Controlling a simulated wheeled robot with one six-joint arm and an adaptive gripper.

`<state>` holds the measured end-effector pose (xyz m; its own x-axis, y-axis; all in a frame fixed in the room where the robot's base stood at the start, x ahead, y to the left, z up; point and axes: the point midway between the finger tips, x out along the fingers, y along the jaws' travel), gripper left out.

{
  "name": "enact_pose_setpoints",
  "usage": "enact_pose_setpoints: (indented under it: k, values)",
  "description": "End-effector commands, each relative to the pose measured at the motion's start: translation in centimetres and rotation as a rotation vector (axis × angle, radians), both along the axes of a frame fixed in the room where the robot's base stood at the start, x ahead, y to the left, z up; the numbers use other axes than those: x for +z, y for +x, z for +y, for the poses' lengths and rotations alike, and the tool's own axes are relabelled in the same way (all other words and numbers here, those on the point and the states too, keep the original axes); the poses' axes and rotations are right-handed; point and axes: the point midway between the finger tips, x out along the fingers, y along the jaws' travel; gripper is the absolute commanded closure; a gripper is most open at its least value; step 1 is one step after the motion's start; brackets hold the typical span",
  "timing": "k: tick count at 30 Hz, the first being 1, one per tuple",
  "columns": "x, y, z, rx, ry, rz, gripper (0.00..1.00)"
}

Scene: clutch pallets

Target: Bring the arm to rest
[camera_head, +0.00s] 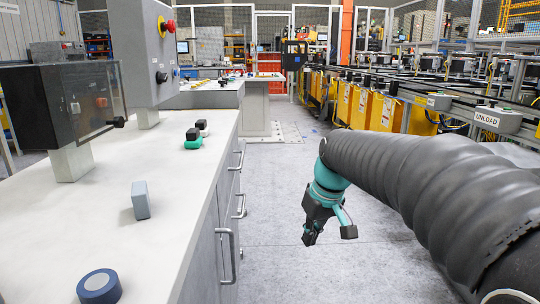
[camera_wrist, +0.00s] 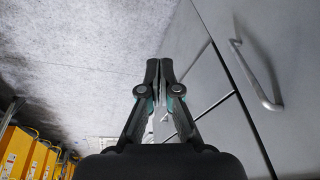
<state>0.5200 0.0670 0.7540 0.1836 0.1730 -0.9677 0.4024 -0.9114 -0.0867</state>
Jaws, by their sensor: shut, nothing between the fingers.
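My gripper (camera_head: 328,236) hangs over the aisle floor at the end of my arm, to the right of the counter and apart from it. It points downward in the head view. In the wrist view its two dark fingers (camera_wrist: 159,68) are together at the tips with nothing between them. My arm, in a dark ribbed sleeve, reaches in from the right of the head view.
Drawer handles (camera_head: 229,255) stick out toward the aisle. A conveyor (camera_head: 480,112) with yellow panels runs along the right. The aisle floor (camera_head: 270,190) is clear.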

Motion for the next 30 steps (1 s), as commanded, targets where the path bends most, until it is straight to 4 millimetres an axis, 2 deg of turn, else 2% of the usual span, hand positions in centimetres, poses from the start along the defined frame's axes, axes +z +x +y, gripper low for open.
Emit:
enact_pose_setpoints:
  k: [1, 9, 18, 22, 30]
  values:
    - [-0.4, -2.0, -0.8, -0.066, -0.007, -0.009, 1.0]
    - [-3.3, -10.9, -4.0, -0.329, -0.028, -0.073, 1.0]
    - [-6.1, -19.7, -6.2, -0.406, -0.05, -0.162, 1.0]
    - [-6.1, -21.8, -6.5, -0.413, -0.046, -0.203, 1.0]
    - [-4.6, -22.5, -6.7, -0.424, -0.033, -0.267, 1.0]
